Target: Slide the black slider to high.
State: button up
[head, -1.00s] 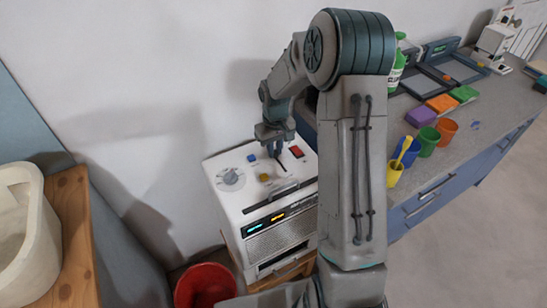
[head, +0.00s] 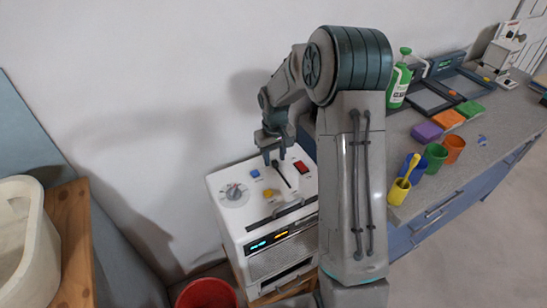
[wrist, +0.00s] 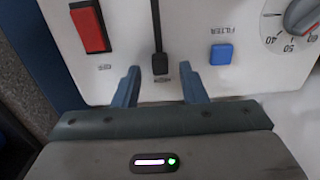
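The black slider (wrist: 160,64) is a small black knob at the near end of a dark straight slot on the white machine's top panel (head: 240,212). Small lettering beside the knob is too blurred to read. My gripper (wrist: 160,86) is open, with one blue-grey finger on each side of the knob's line. The knob sits between and just beyond the fingertips, apparently untouched. In the head view my gripper (head: 275,160) hangs over the panel at the far end of the slot (head: 284,178), and the knob is hard to make out there.
A red rocker switch (wrist: 89,27), a blue FILTER button (wrist: 221,54) and a numbered dial (wrist: 298,20) flank the slot. A yellow button (head: 268,193) lies nearby. A counter (head: 410,207) with cups stands right; a red bucket (head: 207,293) stands below.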

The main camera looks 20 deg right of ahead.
aim_at(274, 161)
notch_tip(274, 161, up, 13)
dwell(0.3)
jog(key=s+a+r+m+t, duration=0.1)
jog(key=s, duration=1.2)
jog(key=s+a+r+m+t, duration=0.1)
jog(key=s+r, duration=0.1)
jog(key=s, duration=1.2)
jog(key=shift+m+t, duration=0.4)
dwell(1.6)
